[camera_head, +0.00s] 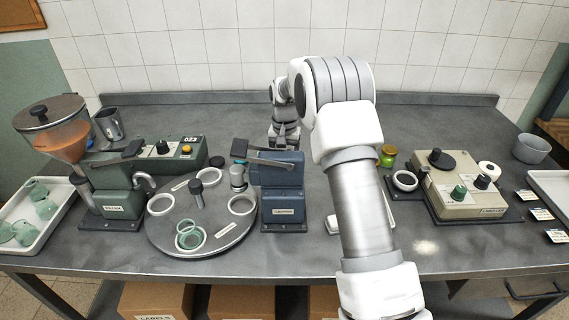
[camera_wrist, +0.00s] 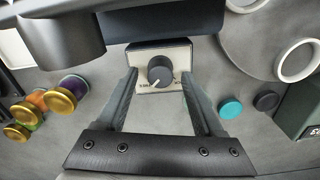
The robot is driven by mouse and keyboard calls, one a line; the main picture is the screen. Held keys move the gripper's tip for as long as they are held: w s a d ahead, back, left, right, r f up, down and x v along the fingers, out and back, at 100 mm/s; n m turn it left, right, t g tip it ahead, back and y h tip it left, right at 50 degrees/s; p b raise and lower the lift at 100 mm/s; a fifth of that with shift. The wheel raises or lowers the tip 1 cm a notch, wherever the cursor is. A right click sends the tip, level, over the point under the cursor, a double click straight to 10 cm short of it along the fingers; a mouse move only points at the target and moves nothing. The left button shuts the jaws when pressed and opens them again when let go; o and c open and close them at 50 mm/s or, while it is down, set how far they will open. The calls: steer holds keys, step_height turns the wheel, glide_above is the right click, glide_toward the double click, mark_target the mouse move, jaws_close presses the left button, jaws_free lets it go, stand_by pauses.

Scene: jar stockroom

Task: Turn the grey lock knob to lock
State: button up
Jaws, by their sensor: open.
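The grey lock knob (camera_wrist: 160,71) is round and dark grey. It sits on a small pale panel (camera_wrist: 178,53) with small lettering, in the middle of the wrist view. A light pointer mark on it points to the lower left; the lettering is too small to read surely. My gripper (camera_wrist: 160,78) is open, with one finger on each side of the knob and a gap visible on both sides. In the head view my gripper (camera_head: 285,134) is at the back of the table, behind the blue machine (camera_head: 284,190). The knob is hidden there.
A round turntable (camera_head: 205,235) with ring holders stands left of the blue machine. A green filler (camera_head: 112,195) with an orange hopper is further left. A beige box (camera_head: 460,190) with knobs stands at right. Gold-lidded jars (camera_wrist: 61,101) are left of my fingers in the wrist view.

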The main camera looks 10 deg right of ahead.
steer(key=shift+c, duration=0.2)
jaws_close()
